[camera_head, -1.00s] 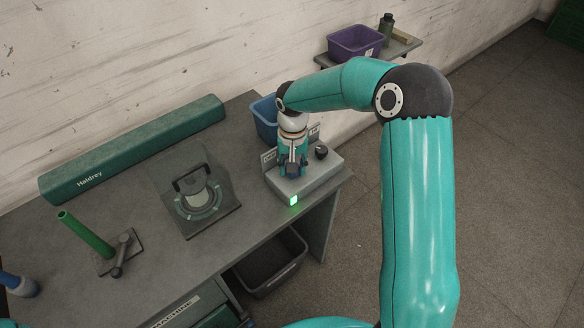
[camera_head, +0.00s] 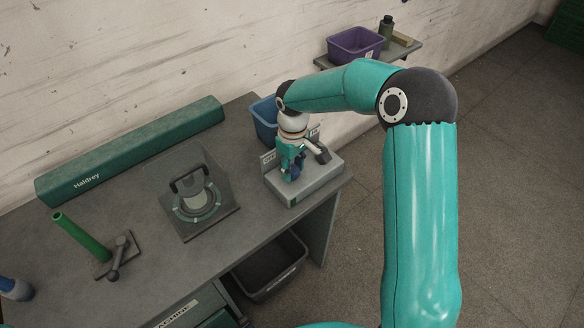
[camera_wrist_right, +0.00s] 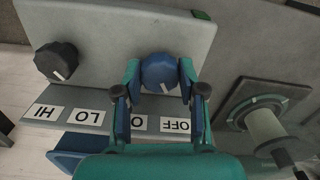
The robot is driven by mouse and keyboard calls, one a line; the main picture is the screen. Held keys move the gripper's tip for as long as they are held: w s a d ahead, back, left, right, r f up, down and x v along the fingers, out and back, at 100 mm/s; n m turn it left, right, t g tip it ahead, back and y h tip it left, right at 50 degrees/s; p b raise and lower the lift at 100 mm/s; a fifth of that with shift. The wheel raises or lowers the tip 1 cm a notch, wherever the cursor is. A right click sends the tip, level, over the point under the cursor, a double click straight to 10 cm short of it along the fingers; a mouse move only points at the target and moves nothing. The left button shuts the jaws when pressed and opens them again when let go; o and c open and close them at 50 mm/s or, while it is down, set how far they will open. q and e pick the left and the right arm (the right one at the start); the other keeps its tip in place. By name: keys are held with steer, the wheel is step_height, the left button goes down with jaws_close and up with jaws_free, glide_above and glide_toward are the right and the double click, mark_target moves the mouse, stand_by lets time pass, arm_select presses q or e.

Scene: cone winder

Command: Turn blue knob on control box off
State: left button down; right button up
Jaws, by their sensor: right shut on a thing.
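The control box (camera_head: 318,184) is a light grey box at the right end of the bench. My right gripper (camera_head: 291,174) is over it, pointing down, and its fingers are shut on the blue knob (camera_wrist_right: 159,72). In the right wrist view one finger is on each side of the knob. The knob's white mark points toward the OFF label (camera_wrist_right: 177,125); the ON label is partly hidden by a finger. The small lamp on the box's front is dark. My left gripper is not in view.
A black knob (camera_wrist_right: 55,62) with HI and LO labels sits beside the blue knob. A blue bin (camera_head: 264,118) stands behind the box. A covered round device (camera_head: 196,200) and a green upright tube (camera_head: 83,237) are to the left. A purple bin (camera_head: 354,44) is on the wall shelf.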

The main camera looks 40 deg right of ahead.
mark_target(292, 169)
steer(key=shift+w+r+n, duration=0.1)
steer(key=shift+n, duration=0.4)
steer(key=o, duration=1.1)
steer(key=shift+o, duration=0.2)
step_height(292, 169, up, 12)
stand_by(0.3)
